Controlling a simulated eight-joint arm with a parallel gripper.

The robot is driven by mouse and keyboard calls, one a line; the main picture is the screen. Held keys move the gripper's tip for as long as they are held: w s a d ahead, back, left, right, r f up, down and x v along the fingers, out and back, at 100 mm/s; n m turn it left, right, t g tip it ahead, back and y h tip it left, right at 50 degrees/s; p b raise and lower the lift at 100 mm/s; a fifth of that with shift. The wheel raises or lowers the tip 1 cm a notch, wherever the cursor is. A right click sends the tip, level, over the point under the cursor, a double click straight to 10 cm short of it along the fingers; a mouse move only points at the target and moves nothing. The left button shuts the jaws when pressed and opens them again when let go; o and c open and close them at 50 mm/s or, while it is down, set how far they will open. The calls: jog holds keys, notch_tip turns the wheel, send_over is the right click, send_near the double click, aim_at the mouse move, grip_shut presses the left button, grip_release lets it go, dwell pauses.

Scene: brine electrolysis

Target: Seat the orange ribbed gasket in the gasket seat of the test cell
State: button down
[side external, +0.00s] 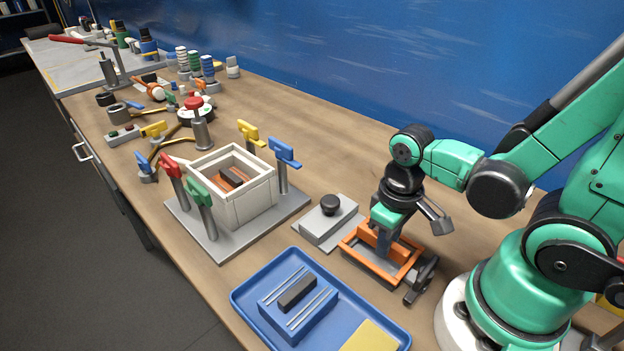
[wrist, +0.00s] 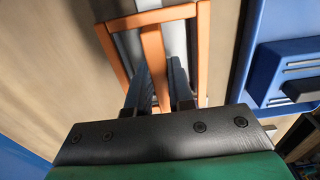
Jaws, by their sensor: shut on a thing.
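The orange ribbed gasket (side external: 351,251) is a rectangular frame with a raised middle rib, low over the bench in front of my arm. It also shows in the wrist view (wrist: 151,17). My gripper (side external: 384,246) points down at it, with its fingers on both sides of the rib, shut on it, also in the wrist view (wrist: 155,90). Whether the gasket rests on the surface below or hangs just above it, I cannot tell. The test cell (side external: 251,203) is an open white box on a grey plate, left of my gripper. Something orange and a dark block show inside; its seat is partly hidden.
Red, green, yellow and blue clamps (side external: 284,153) stand around the cell. A grey block with a black knob (side external: 327,219) lies between cell and gasket. A blue tray (side external: 244,305) with a blue block is in front. Tools and fittings crowd the bench's far end.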

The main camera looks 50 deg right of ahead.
notch_tip(320, 180, up, 18)
jog(key=r, duration=0.1)
jog(key=w+a+r, duration=0.1)
jog(key=w, duration=0.5)
jog(key=w+a+r, duration=0.2)
jog(key=w, duration=0.5)
send_over(233, 177)
notch_tip(233, 177, down, 8)
jog(key=f, duration=0.1)
jog(key=shift+f, duration=3.75)
jog(key=shift+f, duration=0.1)
jog(key=c, duration=0.8)
grip_release()
